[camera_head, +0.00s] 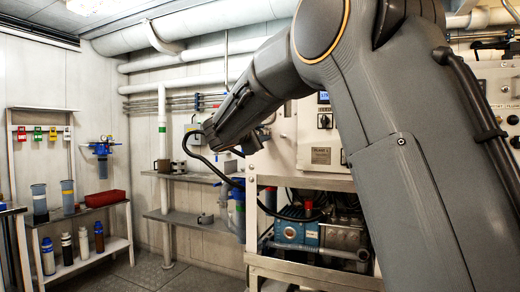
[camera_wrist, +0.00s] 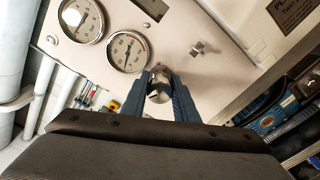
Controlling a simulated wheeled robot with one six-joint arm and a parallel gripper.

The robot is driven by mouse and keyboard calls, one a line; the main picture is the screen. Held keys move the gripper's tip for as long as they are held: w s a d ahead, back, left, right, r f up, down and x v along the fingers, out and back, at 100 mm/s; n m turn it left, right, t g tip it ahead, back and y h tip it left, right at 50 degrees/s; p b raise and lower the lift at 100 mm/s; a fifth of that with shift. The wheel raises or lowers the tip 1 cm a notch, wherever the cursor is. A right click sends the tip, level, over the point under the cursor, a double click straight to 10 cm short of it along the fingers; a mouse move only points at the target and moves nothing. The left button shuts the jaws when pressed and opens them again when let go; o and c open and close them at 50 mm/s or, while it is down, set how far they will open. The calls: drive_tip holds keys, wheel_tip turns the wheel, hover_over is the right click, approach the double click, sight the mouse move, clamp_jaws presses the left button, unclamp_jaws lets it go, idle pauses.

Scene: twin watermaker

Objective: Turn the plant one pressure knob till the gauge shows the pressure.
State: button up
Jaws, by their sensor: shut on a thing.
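In the wrist view my gripper (camera_wrist: 159,88) has its two dark blue fingers closed around a metallic knob (camera_wrist: 158,94) on a pale panel (camera_wrist: 170,40). Two round white gauges are on the same panel: a near one (camera_wrist: 128,52), just up and left of the knob, and a farther one (camera_wrist: 81,20) at the upper left. Their scales are too small to read surely. In the head view my grey arm reaches to the panel at the middle, and the gripper, knob and gauges cannot be made out there. A nameplate (camera_head: 321,155) sits on the plant front.
A small metal valve handle (camera_wrist: 202,49) stands out from the panel, right of the knob. A dark display (camera_wrist: 152,8) is above. A blue pump (camera_head: 297,232) sits in the frame below. A shelf (camera_head: 85,205) with bottles and a red tray (camera_head: 105,197) stands at the left.

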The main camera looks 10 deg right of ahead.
drive_tip(key=m+b, duration=0.1)
drive_tip(key=b, duration=0.2)
drive_tip(key=m+b, duration=0.2)
drive_tip(key=b, duration=0.1)
drive_tip(key=m+b, duration=0.2)
drive_tip(key=b, duration=0.2)
drive_tip(key=shift+f, duration=0.3)
drive_tip(key=m+b, duration=0.5)
drive_tip(key=b, duration=0.4)
drive_tip(key=shift+w, duration=0.1)
drive_tip(key=m+b, duration=0.4)
drive_tip(key=b, duration=0.2)
drive_tip(key=shift+f+m+b, duration=0.1)
drive_tip(key=shift+m+b, duration=0.25)
drive_tip(key=shift+m, duration=0.05)
drive_tip(key=m+b, duration=0.4)
drive_tip(key=shift+b, duration=0.3)
drive_tip(key=shift+m, duration=0.4)
drive_tip(key=o, duration=1.1)
drive_tip(key=shift+r, duration=0.2)
drive_tip(key=shift+a, duration=0.1)
